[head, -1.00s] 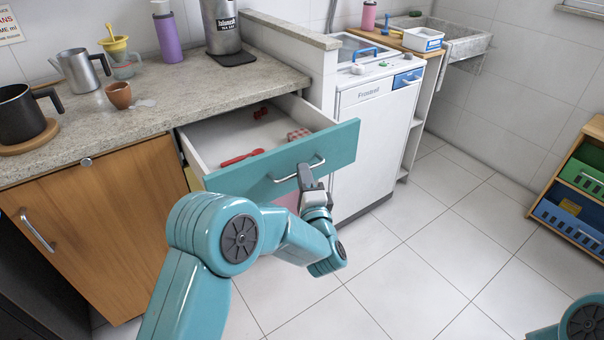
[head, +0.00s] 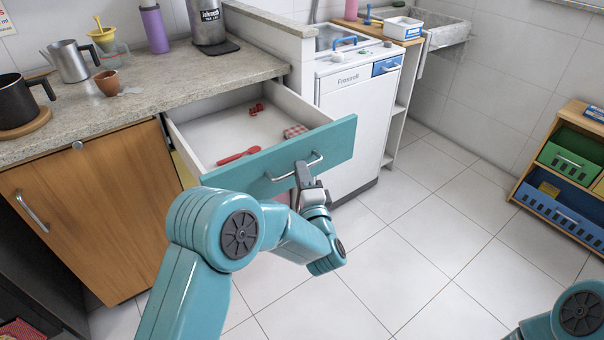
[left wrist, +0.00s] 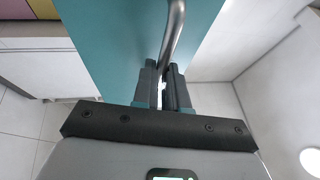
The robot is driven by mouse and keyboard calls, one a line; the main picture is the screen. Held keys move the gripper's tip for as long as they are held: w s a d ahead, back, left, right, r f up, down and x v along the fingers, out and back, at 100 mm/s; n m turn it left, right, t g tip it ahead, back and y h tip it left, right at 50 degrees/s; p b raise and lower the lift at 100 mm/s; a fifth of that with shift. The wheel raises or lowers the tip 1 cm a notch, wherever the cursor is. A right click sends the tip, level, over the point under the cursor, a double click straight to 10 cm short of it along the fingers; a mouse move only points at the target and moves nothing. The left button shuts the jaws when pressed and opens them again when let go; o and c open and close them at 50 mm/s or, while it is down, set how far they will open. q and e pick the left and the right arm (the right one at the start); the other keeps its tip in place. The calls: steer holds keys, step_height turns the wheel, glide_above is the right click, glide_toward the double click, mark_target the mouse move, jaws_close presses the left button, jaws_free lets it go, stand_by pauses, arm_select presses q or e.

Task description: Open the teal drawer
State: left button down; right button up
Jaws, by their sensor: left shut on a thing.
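The teal drawer (head: 335,143) is pulled well out from under the counter, with its inside showing. It holds a red spoon (head: 238,156), a small red item (head: 257,108) and a red checkered thing (head: 295,131). My left gripper (head: 303,172) is shut on the drawer's metal bar handle (head: 283,178). In the left wrist view, the two dark fingers (left wrist: 166,88) close around the handle (left wrist: 175,30) in front of the teal front (left wrist: 115,45). My right gripper is not visible; only part of my right arm shows at the lower right.
A white dishwasher (head: 350,125) stands right of the drawer, and a wooden cabinet door (head: 100,215) is at the left. The counter (head: 190,85) above holds pots and cups. A shelf with bins (head: 560,190) is at the far right. The tiled floor between is clear.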

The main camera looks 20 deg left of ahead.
arm_select(q)
steer(key=shift+a, duration=0.1)
steer(key=c, duration=1.2)
jaws_free()
steer(key=shift+w, duration=0.1)
steer(key=shift+o, duration=0.2)
steer(key=v, duration=1.6)
steer(key=shift+p, duration=0.45)
steer(key=shift+f, duration=0.2)
